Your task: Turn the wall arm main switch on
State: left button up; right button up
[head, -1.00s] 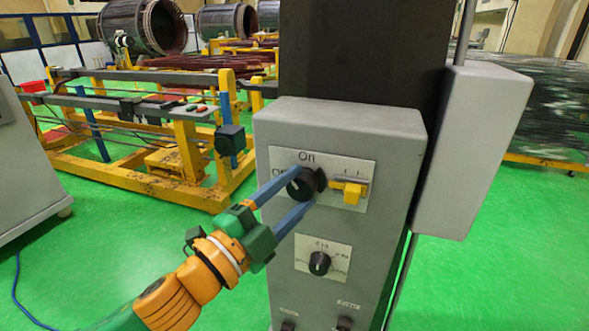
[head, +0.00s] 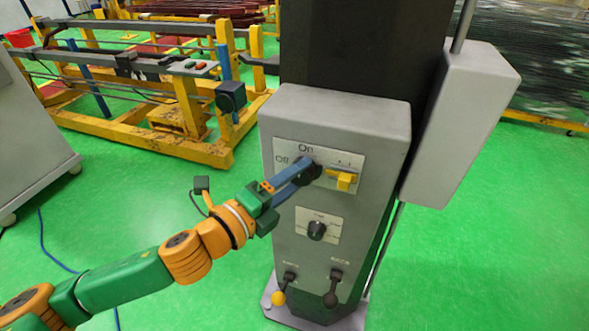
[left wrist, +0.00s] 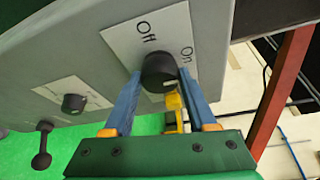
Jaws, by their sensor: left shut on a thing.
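The main switch is a black round knob (head: 314,172) on a pale plate marked On and Off, on the grey box of the wall arm. It also shows in the left wrist view (left wrist: 158,71). My left gripper (head: 306,168) is at the knob, with its two blue fingers on either side of it. In the left wrist view, my left gripper (left wrist: 160,78) is shut on the knob. A small light mark shows on the knob's lower right there. In the head view the fingers hide part of the knob. My right gripper is not in view.
A yellow switch handle (head: 343,180) is close right of the knob. A second black dial (head: 316,230) is below it, and two levers (head: 279,296) (head: 331,299) are lower down. A yellow frame (head: 190,110) stands behind on the left. Green floor is clear on the right.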

aim_at(296, 180)
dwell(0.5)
pick_arm(q)
jog(key=o, duration=1.4)
jog(key=shift+c, duration=0.2)
jog(key=v, duration=0.1)
jog(key=b+v, duration=0.2)
jog(key=v, duration=0.1)
jog(key=shift+a+f, duration=0.1)
jog(key=shift+f, duration=0.15)
jog(key=p+v, duration=0.2)
jog(key=v, duration=0.1)
jog(key=shift+s+r, duration=0.1)
jog(key=shift+r, duration=0.2)
